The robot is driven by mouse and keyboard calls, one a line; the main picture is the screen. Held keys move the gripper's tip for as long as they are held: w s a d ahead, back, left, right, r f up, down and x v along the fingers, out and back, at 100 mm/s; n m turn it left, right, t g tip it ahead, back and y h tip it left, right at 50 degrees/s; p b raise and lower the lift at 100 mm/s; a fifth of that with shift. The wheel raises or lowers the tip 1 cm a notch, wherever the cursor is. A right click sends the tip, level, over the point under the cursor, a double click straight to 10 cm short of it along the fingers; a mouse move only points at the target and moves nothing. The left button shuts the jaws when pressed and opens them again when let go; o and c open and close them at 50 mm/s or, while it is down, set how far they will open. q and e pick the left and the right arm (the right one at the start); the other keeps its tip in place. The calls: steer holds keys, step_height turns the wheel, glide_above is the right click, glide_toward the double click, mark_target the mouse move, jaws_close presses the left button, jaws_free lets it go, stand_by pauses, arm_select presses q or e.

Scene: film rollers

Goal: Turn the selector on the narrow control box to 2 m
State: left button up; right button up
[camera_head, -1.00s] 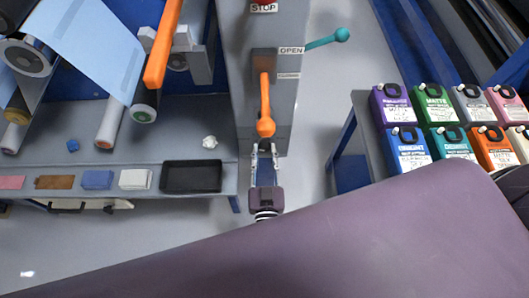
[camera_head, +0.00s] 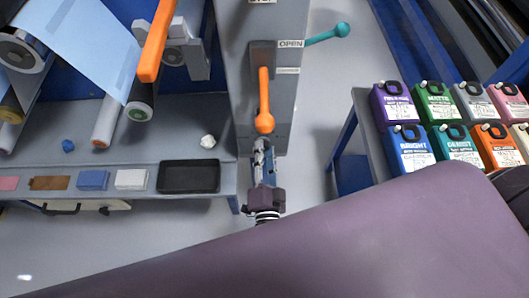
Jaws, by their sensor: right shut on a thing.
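The narrow control box (camera_head: 286,112) is the tall grey housing at the picture's centre. Its upper face carries an orange lever (camera_head: 264,95) with a round knob and a teal lever (camera_head: 326,35) beside the OPEN label. My right gripper (camera_head: 262,148) is at the box's near lower end, just below the orange knob, and is shut on a small part there. The selector and its scale marks are hidden by the gripper and the viewing angle, so its setting cannot be read. The gripper is rolled over, one finger mostly in front of the other. My left gripper is out of view.
A bench with a black tray (camera_head: 188,190), coloured pads and a white crumpled lump (camera_head: 208,141) stands at left. Film rollers and another orange handle (camera_head: 157,42) are above it. At right a table holds several coloured jugs (camera_head: 409,150). Floor shows between box and table.

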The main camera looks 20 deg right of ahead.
steer(key=m+b, duration=0.2)
steer(key=m, duration=0.4)
steer(key=shift+d+f+m, duration=0.1)
steer(key=shift+f+m, duration=0.05)
steer(key=shift+m, duration=0.15)
stand_by(0.5)
steer(key=o, duration=1.2)
steer(key=shift+c, duration=0.2)
steer(key=v, duration=1.2)
